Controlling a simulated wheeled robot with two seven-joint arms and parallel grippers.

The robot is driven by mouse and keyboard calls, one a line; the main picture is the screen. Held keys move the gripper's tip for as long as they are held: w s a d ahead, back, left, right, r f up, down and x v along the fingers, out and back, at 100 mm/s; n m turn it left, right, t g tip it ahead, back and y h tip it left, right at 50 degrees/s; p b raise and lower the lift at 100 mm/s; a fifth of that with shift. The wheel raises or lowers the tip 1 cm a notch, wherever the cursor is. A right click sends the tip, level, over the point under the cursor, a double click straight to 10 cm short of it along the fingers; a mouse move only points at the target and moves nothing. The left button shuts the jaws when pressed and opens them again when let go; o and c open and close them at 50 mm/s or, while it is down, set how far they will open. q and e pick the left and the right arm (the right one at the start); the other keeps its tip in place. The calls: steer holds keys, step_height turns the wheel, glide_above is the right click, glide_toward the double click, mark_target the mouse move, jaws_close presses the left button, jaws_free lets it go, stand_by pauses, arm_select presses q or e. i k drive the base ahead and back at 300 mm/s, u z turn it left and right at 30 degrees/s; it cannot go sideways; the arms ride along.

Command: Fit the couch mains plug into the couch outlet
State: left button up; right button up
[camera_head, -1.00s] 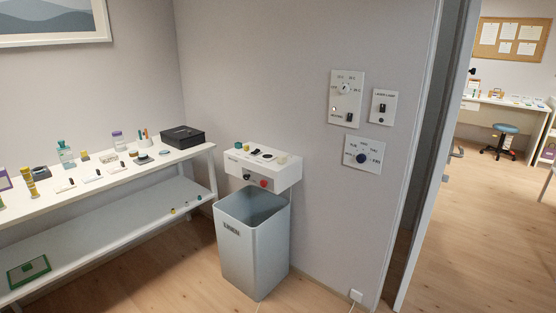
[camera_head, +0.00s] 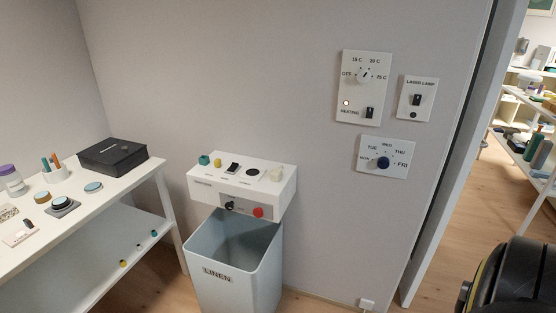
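A small white wall box (camera_head: 367,303), which looks like a mains outlet, sits low on the wall by the floor at the bottom edge of the head view. It is too small and cut off to tell whether anything is in it. I cannot make out the couch mains plug or the couch. Neither gripper's fingers are in view. A dark rounded part with a yellow stripe at the lower right looks like part of my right arm.
A white control box (camera_head: 243,183) is on the wall above a grey linen bin (camera_head: 232,260). A white shelf table (camera_head: 110,199) with a black box (camera_head: 113,156) stands left. Wall panels (camera_head: 364,88) hang beside the doorway at right.

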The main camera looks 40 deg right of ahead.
mark_target(276, 175)
steer(key=z, duration=0.9)
steer(key=i, duration=1.05)
steer(key=z, duration=1.35)
steer(key=i, duration=0.25)
steer(key=z, duration=0.3)
